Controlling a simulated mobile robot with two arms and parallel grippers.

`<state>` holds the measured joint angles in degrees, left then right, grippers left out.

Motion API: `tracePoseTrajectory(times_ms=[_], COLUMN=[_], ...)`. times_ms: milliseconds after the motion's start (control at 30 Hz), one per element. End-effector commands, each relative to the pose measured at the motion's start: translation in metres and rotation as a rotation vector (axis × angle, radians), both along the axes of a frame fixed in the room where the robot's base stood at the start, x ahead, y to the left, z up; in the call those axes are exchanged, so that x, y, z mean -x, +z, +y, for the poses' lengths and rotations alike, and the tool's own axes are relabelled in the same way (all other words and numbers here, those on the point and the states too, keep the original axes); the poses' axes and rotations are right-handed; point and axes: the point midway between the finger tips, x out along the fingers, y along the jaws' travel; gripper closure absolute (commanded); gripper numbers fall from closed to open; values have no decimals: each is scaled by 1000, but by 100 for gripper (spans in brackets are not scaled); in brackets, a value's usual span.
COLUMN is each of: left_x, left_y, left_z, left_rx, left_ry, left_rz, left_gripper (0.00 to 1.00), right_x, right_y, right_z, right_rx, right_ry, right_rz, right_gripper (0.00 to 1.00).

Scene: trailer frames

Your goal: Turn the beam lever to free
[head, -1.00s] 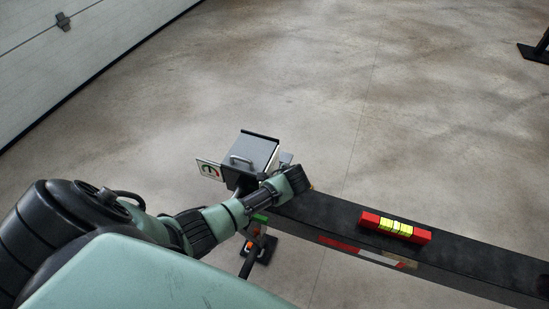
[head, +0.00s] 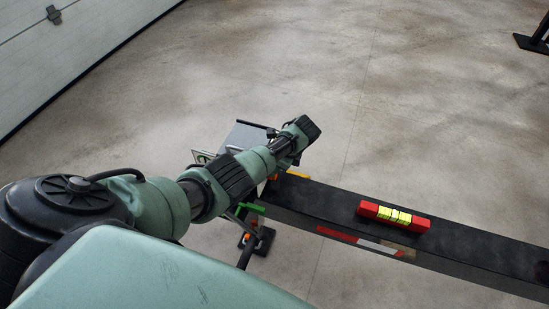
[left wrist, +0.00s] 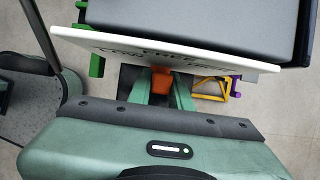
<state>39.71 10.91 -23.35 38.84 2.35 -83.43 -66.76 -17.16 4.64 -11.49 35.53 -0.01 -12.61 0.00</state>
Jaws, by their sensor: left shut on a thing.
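My left gripper (left wrist: 161,92) is shut on an orange piece (left wrist: 161,80) that shows between its green fingers in the left wrist view; I take this to be the lever's grip. Just beyond it is the edge of a white sign plate (left wrist: 110,46) with dark lettering, seen at a steep slant. In the head view, the plate and the grey box (head: 241,137) at the beam's left end are mostly hidden behind my left arm. The gripper's fingers and the lever are hidden there too. The black beam (head: 330,207) runs to the right. My right gripper is not in view.
A red and yellow block (head: 394,217) lies on the beam. A green piece (head: 252,207) sits at its left end, with a dark foot (head: 262,240) below on the floor. Bare concrete floor (head: 400,110) lies behind the beam. A dark stand (head: 534,42) is far right.

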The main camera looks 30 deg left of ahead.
Motion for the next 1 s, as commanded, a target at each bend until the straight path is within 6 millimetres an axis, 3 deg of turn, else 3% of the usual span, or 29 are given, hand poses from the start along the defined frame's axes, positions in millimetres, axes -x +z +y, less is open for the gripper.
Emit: tracePoseTrajectory(times_ms=[233, 267, 300, 333, 667, 1000], left_x=[0, 0, 0, 0, -1, -6], left_y=[0, 1, 0, 0, 3, 50], left_z=[0, 0, 0, 0, -1, -20], left_rx=[-2, -2, -2, -2, -2, -1], left_ry=[-2, -1, -1, -1, -1, -2], left_rz=[-1, -1, -1, -1, -2, -4], left_gripper=[100, 72, 61, 58, 58, 58], right_x=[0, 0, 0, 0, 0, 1], right_y=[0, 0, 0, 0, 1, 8], right_z=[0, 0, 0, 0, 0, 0], right_rx=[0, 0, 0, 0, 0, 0], right_ry=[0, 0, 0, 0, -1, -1], right_rz=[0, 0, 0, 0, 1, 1], right_gripper=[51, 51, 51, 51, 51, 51])
